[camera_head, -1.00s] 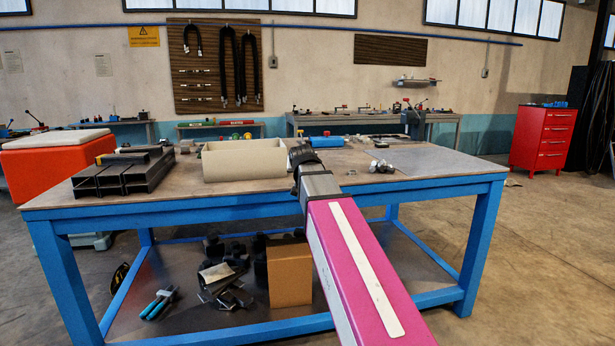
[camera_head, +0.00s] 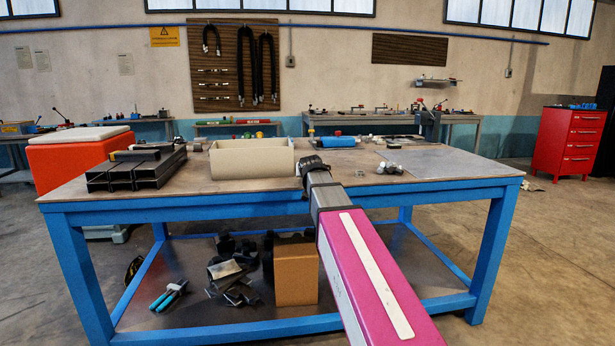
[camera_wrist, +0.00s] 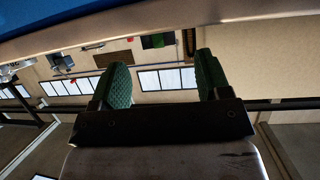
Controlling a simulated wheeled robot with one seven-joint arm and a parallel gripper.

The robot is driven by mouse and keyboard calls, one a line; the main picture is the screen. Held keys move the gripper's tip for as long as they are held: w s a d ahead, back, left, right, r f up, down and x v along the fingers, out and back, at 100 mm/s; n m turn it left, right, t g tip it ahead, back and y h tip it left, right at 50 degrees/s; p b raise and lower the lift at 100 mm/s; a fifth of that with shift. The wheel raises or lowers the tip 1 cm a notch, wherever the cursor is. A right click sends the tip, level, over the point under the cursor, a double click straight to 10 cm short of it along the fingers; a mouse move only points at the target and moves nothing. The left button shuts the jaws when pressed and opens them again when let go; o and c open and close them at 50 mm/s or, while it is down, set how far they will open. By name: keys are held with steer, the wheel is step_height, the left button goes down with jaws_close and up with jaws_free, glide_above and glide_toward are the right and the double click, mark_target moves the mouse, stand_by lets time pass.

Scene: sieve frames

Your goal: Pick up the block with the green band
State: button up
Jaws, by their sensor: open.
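My gripper (camera_wrist: 162,62) is open, with two green textured fingers well apart and nothing between them in the wrist view. In the head view, the dark end of my arm (camera_head: 312,167) is over the blue-framed table (camera_head: 330,199), just right of a beige open bin (camera_head: 252,171). My fingers cannot be made out there. I cannot pick out a block with a green band in either view. The bin's floor is hidden by its front wall, and my arm covers part of the tabletop.
Dark metal profiles (camera_head: 138,172) lie on the table's left. A blue cylinder (camera_head: 338,142) is behind, with small metal parts (camera_head: 390,168) to the right. A cardboard box (camera_head: 296,275) stands on the lower shelf. A red cabinet (camera_head: 567,143) stands far right, with open floor before it.

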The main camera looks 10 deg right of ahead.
steer(key=x, duration=0.4)
steer(key=shift+w+f, duration=0.1)
steer(key=shift+w, duration=0.05)
steer(key=c, duration=1.2)
steer(key=shift+o, duration=0.2)
